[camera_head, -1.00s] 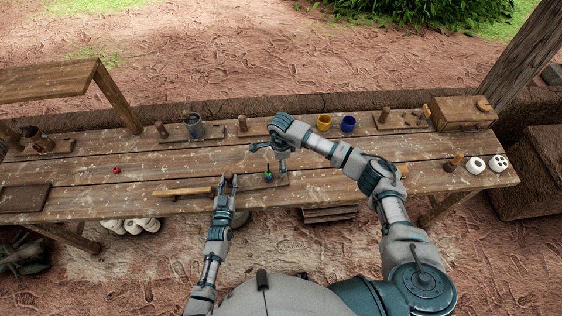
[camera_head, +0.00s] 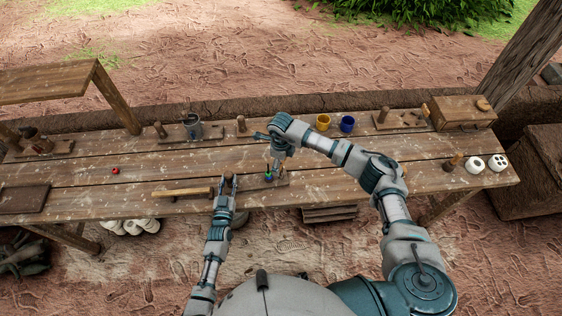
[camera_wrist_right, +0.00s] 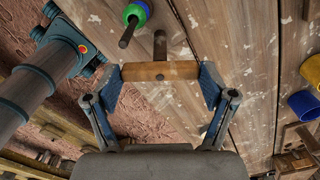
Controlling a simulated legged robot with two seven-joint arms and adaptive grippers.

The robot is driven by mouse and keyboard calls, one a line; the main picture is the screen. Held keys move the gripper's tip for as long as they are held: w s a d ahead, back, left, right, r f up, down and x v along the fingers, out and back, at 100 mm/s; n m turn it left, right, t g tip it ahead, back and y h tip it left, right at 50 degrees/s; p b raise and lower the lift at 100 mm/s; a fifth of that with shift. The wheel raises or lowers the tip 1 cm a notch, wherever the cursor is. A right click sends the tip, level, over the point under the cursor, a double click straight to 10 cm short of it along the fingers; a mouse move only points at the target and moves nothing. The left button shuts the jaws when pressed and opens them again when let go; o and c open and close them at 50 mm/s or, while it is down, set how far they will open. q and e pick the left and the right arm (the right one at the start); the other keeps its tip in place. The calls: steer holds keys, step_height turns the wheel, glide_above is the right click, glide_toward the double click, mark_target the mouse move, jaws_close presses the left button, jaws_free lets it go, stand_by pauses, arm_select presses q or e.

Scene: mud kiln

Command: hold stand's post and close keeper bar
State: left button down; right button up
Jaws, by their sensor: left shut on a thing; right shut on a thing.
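The stand's wooden post (camera_head: 228,178) stands near the front edge of the table, in the middle. My left gripper (camera_head: 227,187) is shut on it, and its fingers are small and partly hidden. A blue-and-green ringed piece (camera_head: 268,176) sits on the stand, right of the post. It also shows in the right wrist view (camera_wrist_right: 136,12), with a dark peg through it. My right gripper (camera_head: 276,168) is over the stand's right part. In the right wrist view, its blue pads (camera_wrist_right: 161,80) are shut on the ends of a wooden keeper bar grip (camera_wrist_right: 160,71), beside the ringed piece.
A mallet-like wooden tool (camera_head: 182,192) lies left of the stand. Yellow (camera_head: 323,122) and blue (camera_head: 347,124) cups stand at the back. A wooden box (camera_head: 463,113) and white pieces (camera_head: 486,164) are at the right. The table's left middle is mostly clear, with a red ball (camera_head: 116,171).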

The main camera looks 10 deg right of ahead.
steer(key=m, duration=0.7)
steer(key=shift+f, duration=0.1)
arm_select(q)
steer(key=shift+r, duration=0.1)
arm_select(e)
steer(key=m, duration=0.3)
steer(key=shift+m, duration=0.5)
steer(key=shift+w, duration=0.1)
steer(key=o, duration=1)
step_height(320, 180, up, 12)
